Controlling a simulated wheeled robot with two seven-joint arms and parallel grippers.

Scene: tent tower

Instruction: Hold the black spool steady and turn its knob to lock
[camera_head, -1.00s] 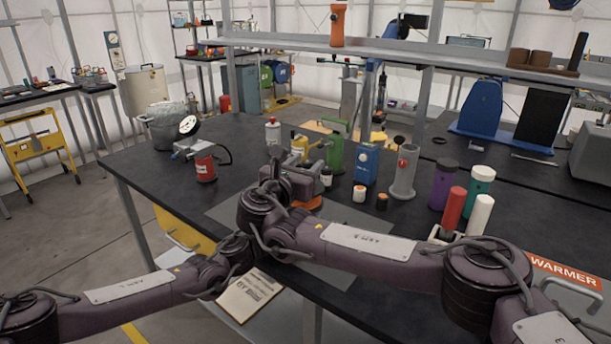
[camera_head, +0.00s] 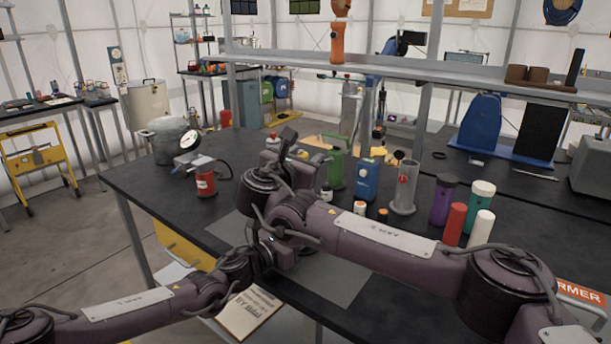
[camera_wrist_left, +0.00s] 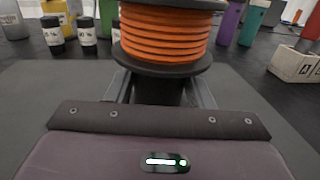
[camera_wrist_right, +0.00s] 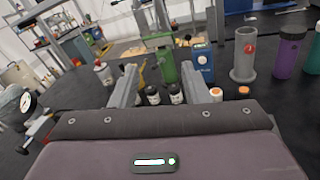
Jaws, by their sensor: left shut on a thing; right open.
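The black spool (camera_wrist_left: 165,68), wound with orange cord, stands upright in the left wrist view. My left gripper (camera_wrist_left: 163,92) is shut on its lower black part, below the bottom flange. The top of the spool is cut off by the frame edge and no knob shows. In the head view my right arm hides the spool. My right gripper (camera_head: 288,140) is raised above the bench, partly hidden by its own wrist. In the right wrist view its fingers (camera_wrist_right: 160,85) are spread with nothing between them.
A grey mat (camera_head: 340,272) lies on the black bench (camera_head: 140,178). Behind the grippers stand a green device (camera_head: 335,167), a blue box (camera_head: 367,180), a grey cylinder (camera_head: 404,190) and small jars.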

